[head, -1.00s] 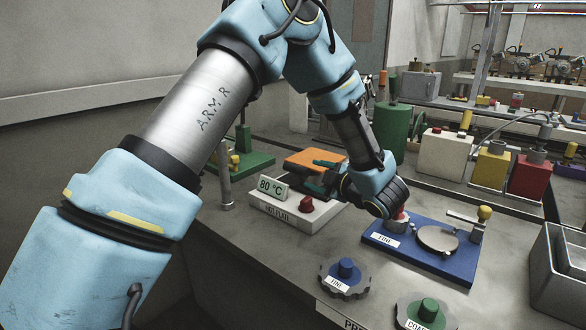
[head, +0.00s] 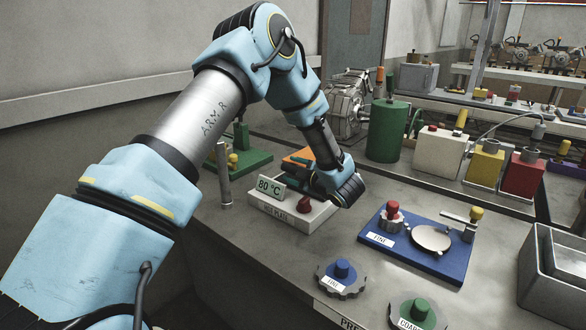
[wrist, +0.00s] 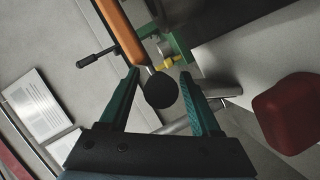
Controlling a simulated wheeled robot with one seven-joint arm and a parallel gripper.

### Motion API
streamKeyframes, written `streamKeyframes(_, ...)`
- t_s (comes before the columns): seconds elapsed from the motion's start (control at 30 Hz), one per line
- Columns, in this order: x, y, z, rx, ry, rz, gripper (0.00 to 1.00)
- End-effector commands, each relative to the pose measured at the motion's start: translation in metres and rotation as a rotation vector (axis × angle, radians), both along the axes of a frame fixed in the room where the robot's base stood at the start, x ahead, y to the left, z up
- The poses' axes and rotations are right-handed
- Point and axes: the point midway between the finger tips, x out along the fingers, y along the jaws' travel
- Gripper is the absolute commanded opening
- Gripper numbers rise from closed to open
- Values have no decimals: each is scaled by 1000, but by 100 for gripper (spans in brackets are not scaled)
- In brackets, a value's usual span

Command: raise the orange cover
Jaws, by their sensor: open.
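The orange cover (head: 299,155) shows partly above the hot plate (head: 268,209), behind my arm. In the wrist view the orange cover (wrist: 121,25) is seen edge-on at the top, with a black bar (wrist: 95,56) sticking out on its left. A round black knob (wrist: 161,91) on a thin stem shows between my fingers, apart from both of them. My gripper (wrist: 159,74) is open with green fingers. In the head view my gripper is over the hot plate and mostly hidden by its wrist, so its exact distance to the cover cannot be told.
The hot plate's red knob (wrist: 288,112) is close on the right in the wrist view. A blue base (head: 420,245) with a red-topped knob and round disc stands right of the hot plate. Blue and green dials (head: 342,280) lie in front. A green stand (head: 240,160) is behind.

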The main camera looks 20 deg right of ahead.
Motion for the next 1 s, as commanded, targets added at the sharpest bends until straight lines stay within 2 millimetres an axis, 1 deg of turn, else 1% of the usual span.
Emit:
streamKeyframes(0.17,0,0,0,0,0,0,64)
streamKeyframes(0.73,0,0,0,0,0,0,0)
streamKeyframes(1.0,0,0,-1,0,1,0,0)
